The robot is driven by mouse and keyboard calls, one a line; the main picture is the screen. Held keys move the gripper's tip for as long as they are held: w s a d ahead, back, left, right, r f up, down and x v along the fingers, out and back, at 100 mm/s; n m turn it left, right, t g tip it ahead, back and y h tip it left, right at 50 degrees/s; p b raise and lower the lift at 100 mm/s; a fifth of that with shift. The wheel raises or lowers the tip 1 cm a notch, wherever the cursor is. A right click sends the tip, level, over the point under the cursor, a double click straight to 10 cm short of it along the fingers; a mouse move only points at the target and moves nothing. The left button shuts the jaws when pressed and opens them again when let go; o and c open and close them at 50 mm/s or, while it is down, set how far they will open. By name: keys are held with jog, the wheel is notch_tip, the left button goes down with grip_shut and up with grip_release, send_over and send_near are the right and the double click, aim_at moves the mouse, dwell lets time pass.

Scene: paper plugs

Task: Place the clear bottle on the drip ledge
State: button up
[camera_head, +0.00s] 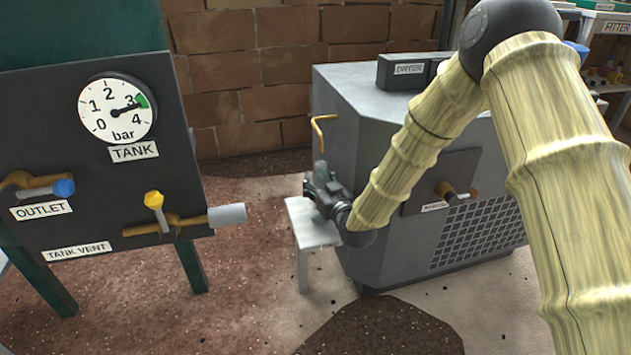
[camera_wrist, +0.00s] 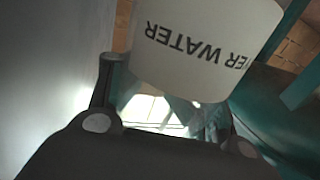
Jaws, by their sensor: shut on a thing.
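My gripper (camera_head: 322,188) is at the dryer's left side, just above the small pale drip ledge (camera_head: 308,232). In the wrist view my gripper (camera_wrist: 165,95) is shut on the clear bottle (camera_wrist: 207,122). A white label with upside-down lettering ending in "ER WATER" covers most of what shows of the bottle. Clear, glassy parts show below the label. In the head view the gripper largely hides the bottle. I cannot tell whether the bottle touches the ledge.
A bent yellow pipe (camera_head: 319,128) comes out of the grey dryer (camera_head: 352,125) just above my gripper. The tank panel (camera_head: 100,180) with its gauge and valves stands to the left; its grey vent end (camera_head: 228,214) points toward the ledge. Floor between them is open.

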jog(key=o, duration=1.1)
jog(key=shift+f, duration=0.1)
jog(key=shift+s+r, duration=0.1)
jog(key=shift+r, duration=0.1)
jog(key=p+v, duration=0.4)
jog(key=v, duration=0.8)
jog(key=s+d+f+m+g+h, duration=0.25)
jog(key=s+d+f+g, duration=0.2)
jog(key=s+f, duration=0.65)
jog(key=s+d+f+m+g+h, duration=0.1)
jog(key=s+d+f+g+h, duration=0.45)
jog(key=f, duration=0.85)
jog(key=s+d+f+m+g, duration=0.1)
jog(key=s+d+f+g, duration=0.1)
jog(key=s, duration=0.7)
jog(key=s+d+f+g, duration=0.2)
jog(key=s+d, duration=0.2)
jog(key=s, duration=0.4)
jog(key=s+d+f+m+g, duration=0.1)
jog(key=s+d, duration=0.3)
jog(key=s, duration=0.5)
jog(key=shift+s+d+f+m+g+h, duration=0.1)
jog(key=shift+s+f+m+g+h, duration=0.1)
jog(key=shift+f, duration=0.2)
jog(key=shift+s+f+m+g+h, duration=0.15)
jog(key=shift+f+g+h, duration=0.05)
jog(key=shift+f, duration=0.2)
